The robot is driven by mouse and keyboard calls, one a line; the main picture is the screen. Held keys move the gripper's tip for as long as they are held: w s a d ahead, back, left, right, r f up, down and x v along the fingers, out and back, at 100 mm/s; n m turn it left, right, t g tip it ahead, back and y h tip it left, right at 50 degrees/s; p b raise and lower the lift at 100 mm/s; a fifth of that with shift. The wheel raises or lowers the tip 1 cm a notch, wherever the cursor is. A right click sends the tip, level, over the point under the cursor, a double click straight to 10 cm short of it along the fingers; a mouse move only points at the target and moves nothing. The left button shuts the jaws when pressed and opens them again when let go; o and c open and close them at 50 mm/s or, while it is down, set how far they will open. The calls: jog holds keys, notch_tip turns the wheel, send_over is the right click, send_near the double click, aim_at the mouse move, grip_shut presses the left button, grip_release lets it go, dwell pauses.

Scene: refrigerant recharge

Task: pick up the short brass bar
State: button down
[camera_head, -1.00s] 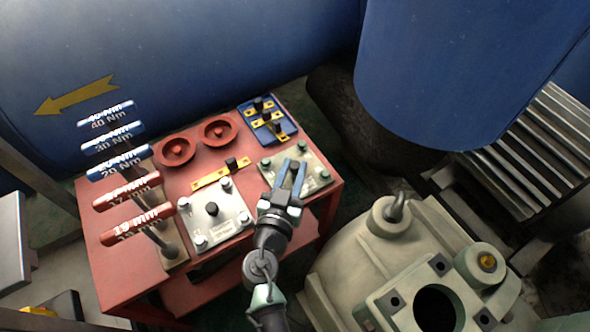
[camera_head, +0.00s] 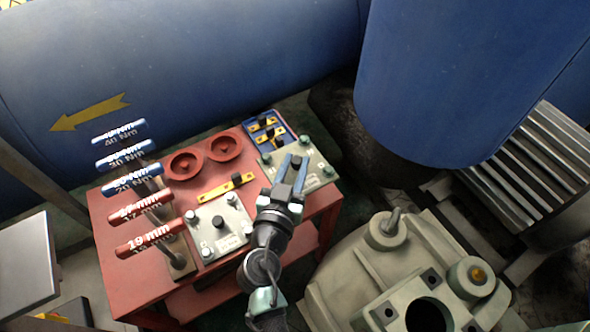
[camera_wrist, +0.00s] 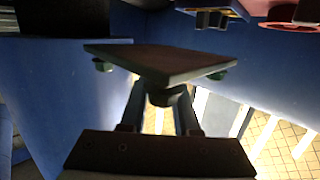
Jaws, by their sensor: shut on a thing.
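Short brass bars (camera_head: 264,122) with black knobs lie in the blue tray (camera_head: 251,128) at the table's back right; I cannot tell which one is meant. Part of this tray's contents also shows at the top of the wrist view. My gripper (camera_head: 290,168) is in front of the tray, over the grey plate (camera_head: 316,166) with corner bolts. It is shut on what looks like that plate's dark knob (camera_wrist: 170,96), not on a brass bar. In the wrist view the plate (camera_wrist: 160,58) lies just beyond the fingers. Whether it is lifted is unclear.
A longer brass bar (camera_head: 228,187) lies on the red table (camera_head: 120,270). A pale machine housing (camera_head: 350,270) is at right; blue tanks (camera_head: 240,60) stand behind.

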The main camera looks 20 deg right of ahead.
notch_tip(320, 180, up, 3)
jog(key=shift+f+p, duration=0.2)
jog(key=shift+p, duration=0.1)
jog(key=s+a+n+t+y+p, duration=0.1)
jog(key=s+a+n+t+y, duration=0.2)
jog(key=s+a+n+y, duration=0.7)
jog(key=s+a+r+m+p, duration=0.1)
jog(key=r+p, duration=1.1)
jog(key=p, duration=0.4)
jog(key=s+a+r+m+h+p, duration=0.1)
jog(key=a+r+m+p, duration=0.1)
jog(key=r+p, duration=1)
jog(key=p, duration=0.5)
jog(key=shift+s+a+r+p, duration=0.2)
jog(key=shift+s+p, duration=0.1)
jog(key=shift+s, duration=0.1)
jog(key=shift+f, duration=0.1)
